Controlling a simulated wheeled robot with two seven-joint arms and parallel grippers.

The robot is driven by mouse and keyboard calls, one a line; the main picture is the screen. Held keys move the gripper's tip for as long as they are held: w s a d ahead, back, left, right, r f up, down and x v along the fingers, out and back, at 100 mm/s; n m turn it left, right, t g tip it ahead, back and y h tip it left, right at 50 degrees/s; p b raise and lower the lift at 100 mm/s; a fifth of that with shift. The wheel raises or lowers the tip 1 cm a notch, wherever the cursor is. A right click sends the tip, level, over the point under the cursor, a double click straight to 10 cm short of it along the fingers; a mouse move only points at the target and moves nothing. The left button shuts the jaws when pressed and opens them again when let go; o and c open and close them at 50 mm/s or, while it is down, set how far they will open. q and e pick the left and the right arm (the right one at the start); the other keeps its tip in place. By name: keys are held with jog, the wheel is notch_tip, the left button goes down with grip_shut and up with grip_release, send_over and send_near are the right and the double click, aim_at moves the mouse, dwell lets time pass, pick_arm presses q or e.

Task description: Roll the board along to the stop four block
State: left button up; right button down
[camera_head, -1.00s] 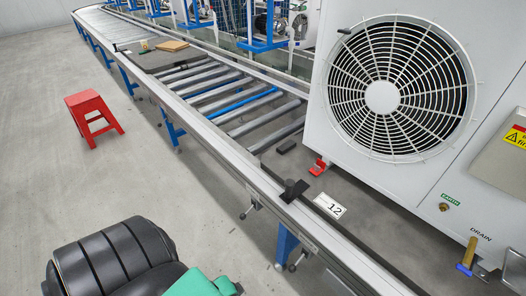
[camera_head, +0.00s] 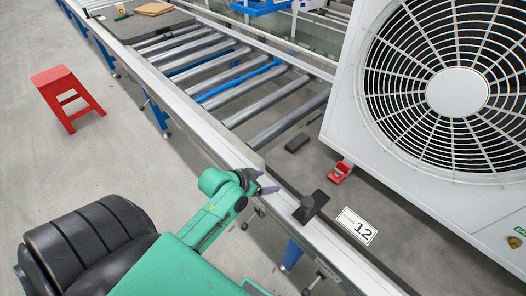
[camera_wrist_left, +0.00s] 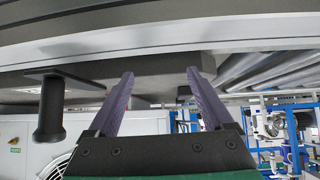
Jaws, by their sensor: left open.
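A dark grey board (camera_head: 296,166) lies on the roller conveyor and bears a large white fan unit (camera_head: 342,105). A black knob on a flat plate (camera_head: 311,206) sits at the board's near edge by the rail; the knob also shows at the left in the wrist view (camera_wrist_left: 50,110). My left gripper (camera_head: 268,184) is open and empty at the near rail, left of the knob and apart from it. In the wrist view its two fingers (camera_wrist_left: 161,98) stand apart with nothing between them. My right gripper is out of view. I cannot make out the stop four block.
A white "12" label (camera_head: 357,226), a red clip-like piece (camera_head: 339,173) and a small black block (camera_head: 297,143) are near the unit. Bare rollers (camera_head: 210,75) run left to another dark board (camera_head: 130,28) bearing a tan piece (camera_head: 154,9). A red stool (camera_head: 68,95) stands on the floor.

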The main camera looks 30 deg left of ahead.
aim_at(291, 145)
pick_arm(q)
jog(key=w+a+r+t, duration=0.4)
jog(key=w+r, duration=0.1)
jog(key=w, duration=0.1)
jog(key=x, duration=0.4)
jog(key=b+x, duration=0.1)
jog(key=x, duration=0.4)
jog(key=d+b+x, duration=0.1)
jog(key=x, duration=0.4)
jog(key=shift+f, duration=0.1)
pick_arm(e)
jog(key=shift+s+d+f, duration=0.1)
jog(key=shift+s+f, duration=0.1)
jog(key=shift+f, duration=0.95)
pick_arm(q)
jog(key=shift+c, duration=0.3)
grip_shut()
